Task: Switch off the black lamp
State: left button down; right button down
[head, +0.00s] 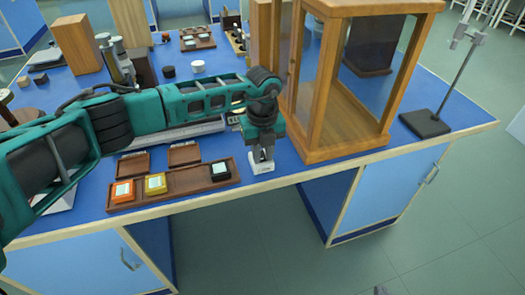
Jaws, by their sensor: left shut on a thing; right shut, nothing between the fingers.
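A small black block with a pale top (221,171), which may be the black lamp, sits at the right end of a brown wooden tray (188,180). An orange block (122,193) and a yellow block (155,185) sit at the tray's left end. My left gripper (262,154) points down just right of the tray. It is shut on a small white thing (263,168) at the bench's front edge; its fingers hide part of it. Only a small dark tip of my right gripper (380,291) shows at the bottom edge, away from the bench; it is shut and empty.
A tall wooden case with glass sides (341,149) stands right of my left gripper. A stand with a black base (425,124) is farther right. My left arm crosses above the blue bench (460,122). Small wooden trays (185,154) lie behind the long tray.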

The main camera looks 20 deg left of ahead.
pick_arm(q)
jog(key=shift+w+a+f+g+h+b, duration=0.15)
jog(key=shift+w+g+h+b, duration=0.2)
jog(key=shift+g+b, duration=0.35)
jog(key=shift+a+g+h+b, duration=0.1)
jog(key=shift+g+h+b, duration=0.25)
jog(key=shift+b, duration=0.25)
jog(key=shift+r, duration=0.3)
jog(key=c, duration=1)
grip_release()
jog(key=shift+o, duration=0.2)
jog(key=shift+r, duration=0.1)
jog(key=v, duration=1.2)
jog(key=shift+w+a+r, duration=0.15)
jog(key=shift+w+r, duration=0.1)
jog(key=shift+r, duration=0.05)
